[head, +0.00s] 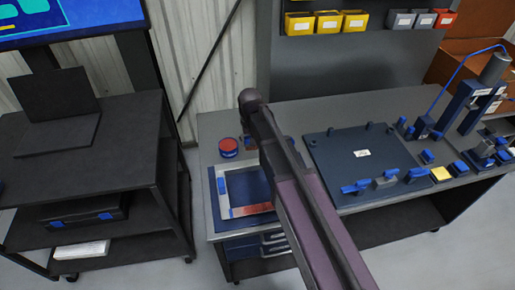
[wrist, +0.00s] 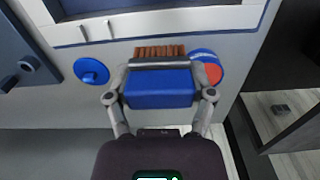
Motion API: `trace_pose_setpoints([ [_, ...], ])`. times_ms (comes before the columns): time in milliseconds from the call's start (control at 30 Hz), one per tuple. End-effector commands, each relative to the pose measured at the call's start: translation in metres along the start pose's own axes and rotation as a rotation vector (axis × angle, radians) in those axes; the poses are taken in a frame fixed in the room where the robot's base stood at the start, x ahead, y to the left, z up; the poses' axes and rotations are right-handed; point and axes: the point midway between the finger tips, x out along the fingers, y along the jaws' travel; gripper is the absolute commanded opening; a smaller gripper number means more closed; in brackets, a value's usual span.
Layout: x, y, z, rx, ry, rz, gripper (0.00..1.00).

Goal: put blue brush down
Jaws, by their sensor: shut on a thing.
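The blue brush (wrist: 158,90) has a blue block body, a grey band and brown bristles pointing toward the top of the wrist view. My gripper (wrist: 160,94) is shut on it, with one finger at each end of the body. The brush is over the grey bench top (wrist: 258,25); I cannot tell whether it touches the surface. In the head view my arm covers most of the gripper and the brush.
A round red-and-blue container (head: 228,147) stands close beside the brush, partly behind the right finger in the wrist view. A blue disc (wrist: 91,71) lies left of it. A framed tray (head: 224,200) and a dark plate (head: 330,165) occupy the bench. A dark cart (head: 130,140) stands left.

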Motion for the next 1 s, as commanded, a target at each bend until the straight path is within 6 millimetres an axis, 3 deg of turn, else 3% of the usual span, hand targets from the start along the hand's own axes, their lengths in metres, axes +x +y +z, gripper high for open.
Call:
trace_pose_setpoints([
  [167,0.005,0.004,-0.014,-0.002,0.000,0.000,0.32],
  [700,0.031,0.040,-0.110,-0.029,0.000,0.000,0.32],
  [1000,0.032,0.045,-0.117,-0.034,0.000,0.000,0.32],
])
